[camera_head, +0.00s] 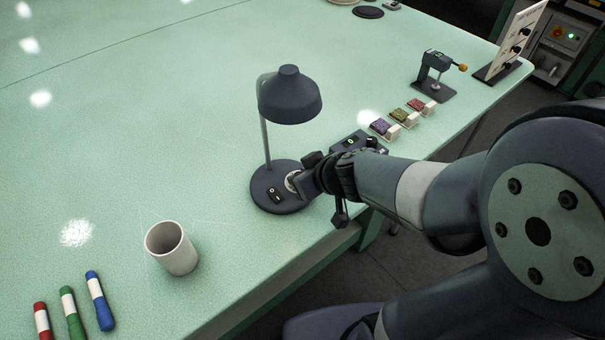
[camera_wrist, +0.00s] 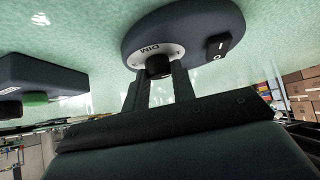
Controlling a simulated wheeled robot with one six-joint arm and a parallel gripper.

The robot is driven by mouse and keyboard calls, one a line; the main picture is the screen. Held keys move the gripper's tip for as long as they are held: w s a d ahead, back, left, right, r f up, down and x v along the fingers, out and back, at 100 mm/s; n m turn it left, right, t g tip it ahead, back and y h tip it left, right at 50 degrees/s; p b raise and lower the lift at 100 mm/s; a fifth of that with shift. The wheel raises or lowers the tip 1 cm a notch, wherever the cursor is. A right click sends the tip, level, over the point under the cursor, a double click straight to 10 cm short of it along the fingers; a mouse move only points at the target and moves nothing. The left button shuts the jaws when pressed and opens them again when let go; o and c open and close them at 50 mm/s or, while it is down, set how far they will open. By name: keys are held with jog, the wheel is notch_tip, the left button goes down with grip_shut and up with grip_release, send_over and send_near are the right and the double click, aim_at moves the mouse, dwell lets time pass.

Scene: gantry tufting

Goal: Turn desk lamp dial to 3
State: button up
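The dark desk lamp (camera_head: 290,98) stands upright on the green table, its round base (camera_head: 268,199) near the front edge. A pale ring marked DIM (camera_wrist: 152,51) with a black dial knob (camera_wrist: 159,67) sits on the base; the dial's setting is not readable. My gripper (camera_head: 302,181) is at the right side of the base. In the wrist view its two fingers (camera_wrist: 157,82) stand apart, with the knob between or just beyond their tips. Whether they touch the knob cannot be told. A rocker switch (camera_head: 274,194) is on the base, beside the dial.
A dark box with a green display (camera_head: 352,142) is close behind my gripper. Several coloured blocks (camera_head: 383,128) and a small clamp-like device (camera_head: 433,75) are farther right. A white cup (camera_head: 171,248) and marker-like sticks (camera_head: 71,312) are at front left. The table's left middle is clear.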

jog(key=c, duration=0.4)
